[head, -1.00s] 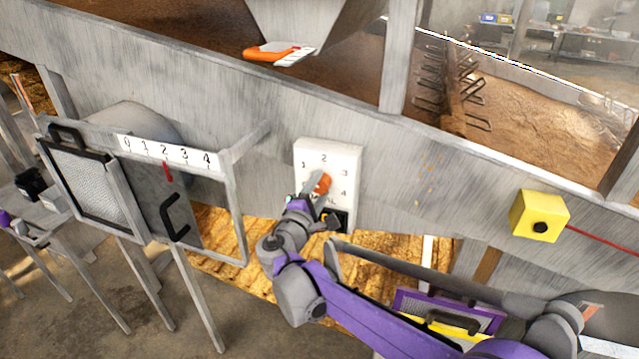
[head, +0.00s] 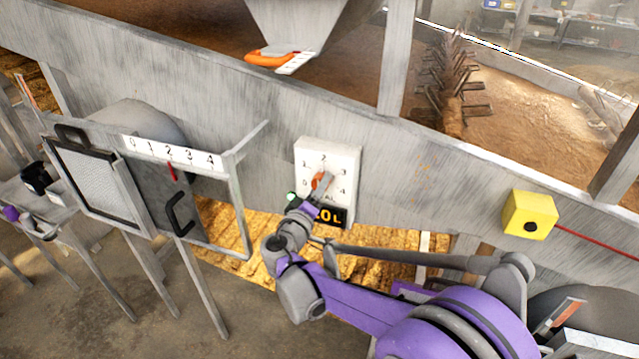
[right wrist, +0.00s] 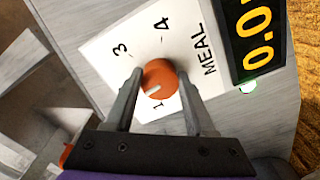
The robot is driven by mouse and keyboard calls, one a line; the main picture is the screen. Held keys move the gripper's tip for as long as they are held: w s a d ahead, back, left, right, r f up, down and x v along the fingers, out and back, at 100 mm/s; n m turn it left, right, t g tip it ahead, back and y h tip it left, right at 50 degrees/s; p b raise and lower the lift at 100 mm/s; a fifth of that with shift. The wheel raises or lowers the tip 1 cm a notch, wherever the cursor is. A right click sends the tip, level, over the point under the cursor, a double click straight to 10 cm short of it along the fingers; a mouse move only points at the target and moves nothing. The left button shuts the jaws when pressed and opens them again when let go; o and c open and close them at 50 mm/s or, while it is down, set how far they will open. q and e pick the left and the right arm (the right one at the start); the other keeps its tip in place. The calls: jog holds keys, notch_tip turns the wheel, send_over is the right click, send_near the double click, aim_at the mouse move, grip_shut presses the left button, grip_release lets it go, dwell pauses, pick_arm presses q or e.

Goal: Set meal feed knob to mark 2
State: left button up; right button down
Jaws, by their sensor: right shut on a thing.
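The meal feed knob (head: 319,181) is orange and sits on a white dial plate (head: 349,158) marked 1 to 4, on the grey side wall. My right gripper (right wrist: 160,88) has its two fingers on either side of the knob (right wrist: 160,72), shut on it. In the right wrist view a white line on the knob lies on its lower side, near the 1. The mark 2 is hidden in that view, so the exact setting cannot be told. A black display (right wrist: 255,35) beside the dial shows orange zeros.
A gate with a 0 to 4 scale (head: 172,152) and a red pointer stands left of the dial. A yellow box (head: 529,214) with a black button is on the wall at right. A hopper with an orange handle (head: 268,59) hangs above.

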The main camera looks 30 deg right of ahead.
jog(key=shift+m, duration=0.7)
jog(key=shift+p, duration=0.3)
jog(key=shift+c, duration=1.3)
grip_release()
jog(key=b+v, duration=0.1)
jog(key=v, duration=1)
jog(key=shift+d, duration=0.1)
